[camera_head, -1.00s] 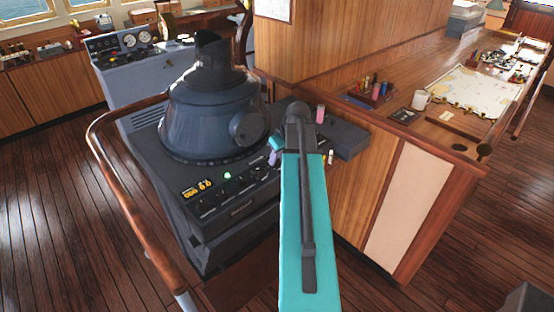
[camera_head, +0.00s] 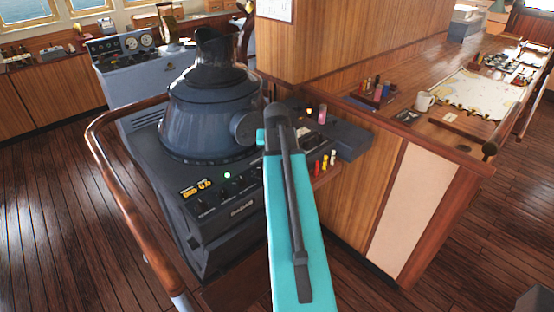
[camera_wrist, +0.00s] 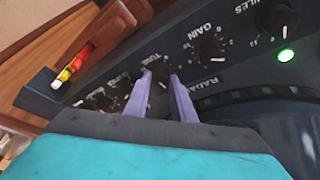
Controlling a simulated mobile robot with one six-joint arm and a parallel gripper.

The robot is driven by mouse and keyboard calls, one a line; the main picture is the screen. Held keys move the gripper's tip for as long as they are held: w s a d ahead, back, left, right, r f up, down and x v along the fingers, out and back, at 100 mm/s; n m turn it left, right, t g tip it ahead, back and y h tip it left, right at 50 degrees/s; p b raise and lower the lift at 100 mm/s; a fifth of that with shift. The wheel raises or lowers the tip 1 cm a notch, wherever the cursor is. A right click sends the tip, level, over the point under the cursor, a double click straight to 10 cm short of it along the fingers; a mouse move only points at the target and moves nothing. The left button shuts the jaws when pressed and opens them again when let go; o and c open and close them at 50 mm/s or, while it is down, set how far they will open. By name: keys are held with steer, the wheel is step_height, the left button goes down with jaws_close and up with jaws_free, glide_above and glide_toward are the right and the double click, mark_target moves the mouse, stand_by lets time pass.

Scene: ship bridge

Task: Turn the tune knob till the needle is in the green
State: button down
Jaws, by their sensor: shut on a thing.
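The tune knob (camera_wrist: 160,72) is a small black knob on the dark radar panel (camera_wrist: 235,75), under the label TUNE. In the wrist view, the purple fingers of my gripper (camera_wrist: 162,80) are on either side of it and closed on it. In the head view my teal arm hides the gripper and the tune knob; the radar console (camera_head: 215,180) stands to the left of the arm. I cannot make out a needle or a green band in either view.
The gain knob (camera_wrist: 210,48) and miles knob (camera_wrist: 275,20) sit beside the tune knob, with a lit green lamp (camera_wrist: 287,55). A wooden holder with coloured markers (camera_wrist: 72,66) is close on the other side. A wooden handrail (camera_head: 125,195) runs left of the console.

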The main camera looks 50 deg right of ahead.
steer(key=m+g, duration=0.1)
steer(key=m, duration=0.1)
steer(key=m+g+h+b, duration=0.1)
steer(key=m, duration=0.2)
steer(key=shift+w+b, duration=0.2)
steer(key=shift+b, duration=0.1)
steer(key=shift+m, duration=0.4)
steer(key=c, duration=1.5)
jaws_free()
steer(key=shift+a, duration=0.1)
steer(key=shift+r, duration=0.2)
steer(key=shift+b+v, duration=1.85)
steer(key=shift+v, duration=4.9)
steer(key=shift+f, duration=0.1)
